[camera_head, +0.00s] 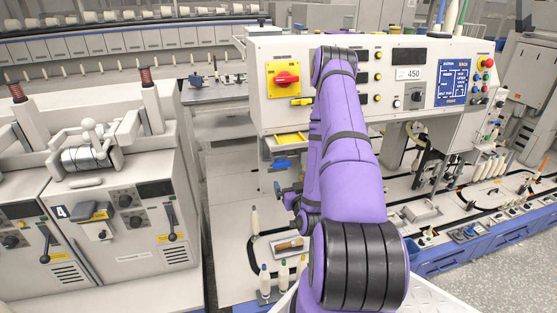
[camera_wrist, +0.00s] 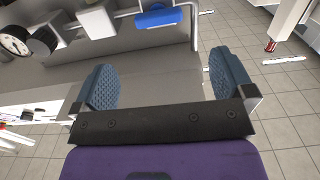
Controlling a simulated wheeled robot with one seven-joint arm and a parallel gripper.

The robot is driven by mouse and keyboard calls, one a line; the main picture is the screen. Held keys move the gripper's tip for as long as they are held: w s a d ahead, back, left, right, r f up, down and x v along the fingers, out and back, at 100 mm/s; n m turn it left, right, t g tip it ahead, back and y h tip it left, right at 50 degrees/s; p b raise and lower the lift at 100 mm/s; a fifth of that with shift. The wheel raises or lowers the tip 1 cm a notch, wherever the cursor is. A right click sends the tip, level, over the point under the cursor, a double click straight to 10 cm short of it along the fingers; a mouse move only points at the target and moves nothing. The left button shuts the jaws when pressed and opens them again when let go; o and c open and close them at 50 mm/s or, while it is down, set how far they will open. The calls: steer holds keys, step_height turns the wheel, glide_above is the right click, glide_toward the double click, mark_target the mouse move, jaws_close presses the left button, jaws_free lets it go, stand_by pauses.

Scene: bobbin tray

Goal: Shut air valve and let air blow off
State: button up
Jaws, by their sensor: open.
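In the wrist view a blue part (camera_wrist: 160,17), which looks like the air valve's handle, sits on a pale pipe at the top. Left of it on the line are a pale block (camera_wrist: 97,20), a dark knob (camera_wrist: 41,41) and a round gauge (camera_wrist: 14,42). In the head view a blue part (camera_head: 282,164) hangs under the yellow-edged opening of the control panel. My gripper (camera_wrist: 165,83) is open, with nothing between its two blue ribbed fingers, and is apart from the blue part. In the head view my gripper (camera_head: 288,194) is low beside my arm, partly hidden.
The white control panel (camera_head: 435,62), with a red rotary switch (camera_head: 286,78) on yellow, stands above the work surface. Grey machines (camera_head: 120,205) stand at left. Bobbins (camera_head: 265,279) stand on the surface near my arm. Tiled floor (camera_wrist: 275,120) shows at right in the wrist view.

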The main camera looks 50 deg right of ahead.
mark_target(283, 167)
steer(key=x, duration=1.1)
steer(key=shift+w+d, duration=0.1)
steer(key=shift+d, duration=0.2)
steer(key=c, duration=0.9)
